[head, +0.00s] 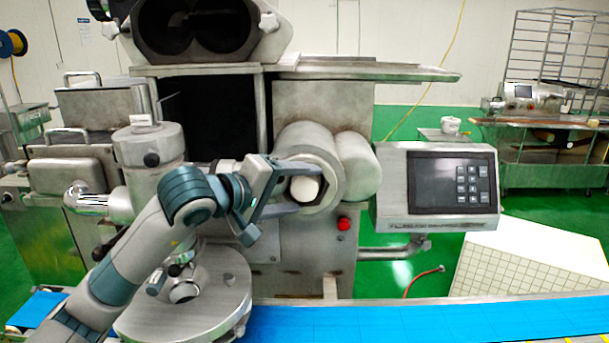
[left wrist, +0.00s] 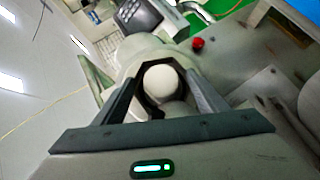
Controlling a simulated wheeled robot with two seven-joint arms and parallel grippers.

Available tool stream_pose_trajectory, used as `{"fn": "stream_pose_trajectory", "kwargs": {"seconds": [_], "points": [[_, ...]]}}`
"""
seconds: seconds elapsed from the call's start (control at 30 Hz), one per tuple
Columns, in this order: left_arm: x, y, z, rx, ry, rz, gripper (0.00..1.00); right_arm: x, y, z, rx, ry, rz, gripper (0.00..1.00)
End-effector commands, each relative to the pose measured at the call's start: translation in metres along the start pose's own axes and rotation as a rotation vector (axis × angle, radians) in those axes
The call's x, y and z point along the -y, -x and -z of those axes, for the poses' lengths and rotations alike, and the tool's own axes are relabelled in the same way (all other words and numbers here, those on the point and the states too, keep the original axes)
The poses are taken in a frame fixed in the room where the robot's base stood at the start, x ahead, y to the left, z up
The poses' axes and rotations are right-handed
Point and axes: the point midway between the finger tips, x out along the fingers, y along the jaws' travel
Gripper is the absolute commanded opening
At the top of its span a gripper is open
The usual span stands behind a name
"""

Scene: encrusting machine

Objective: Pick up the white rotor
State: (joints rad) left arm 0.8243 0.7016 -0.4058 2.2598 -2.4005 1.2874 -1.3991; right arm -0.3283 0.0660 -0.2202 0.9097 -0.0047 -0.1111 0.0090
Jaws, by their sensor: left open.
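The white rotor (head: 305,188) is a rounded white end set in the open mouth of a metal cylinder on the encrusting machine. It also shows in the left wrist view (left wrist: 162,83), between my fingers. My left gripper (head: 300,190) is open at the cylinder's mouth, with one finger above the rotor and one below it in the head view. I cannot tell whether the fingers touch it. The back of the rotor is hidden inside the cylinder. My right gripper is in neither view.
A red button (head: 344,223) sits just below right of the cylinder. A control panel (head: 437,190) stands to the right. A blue conveyor belt (head: 420,322) runs along the front, and a round metal table (head: 190,310) lies below my left arm.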

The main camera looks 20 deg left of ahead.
Motion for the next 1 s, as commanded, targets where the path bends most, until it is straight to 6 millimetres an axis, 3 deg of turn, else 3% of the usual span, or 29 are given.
{"fn": "stream_pose_trajectory", "kwargs": {"seconds": [0.47,0.5,0.73,1.0], "points": [[0.0005,-0.0011,0.0,0.0,0.0,0.001,0.66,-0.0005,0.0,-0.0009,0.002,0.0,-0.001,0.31],[0.0005,-0.0011,0.0,0.0,0.0,0.001,0.64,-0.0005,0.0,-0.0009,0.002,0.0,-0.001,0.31],[0.0005,-0.001,0.0,-0.001,0.0,0.001,0.11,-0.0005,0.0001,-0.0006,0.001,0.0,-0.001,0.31],[-0.0006,-0.0005,0.0008,-0.002,-0.001,-0.002,0.11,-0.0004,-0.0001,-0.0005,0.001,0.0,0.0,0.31]]}}
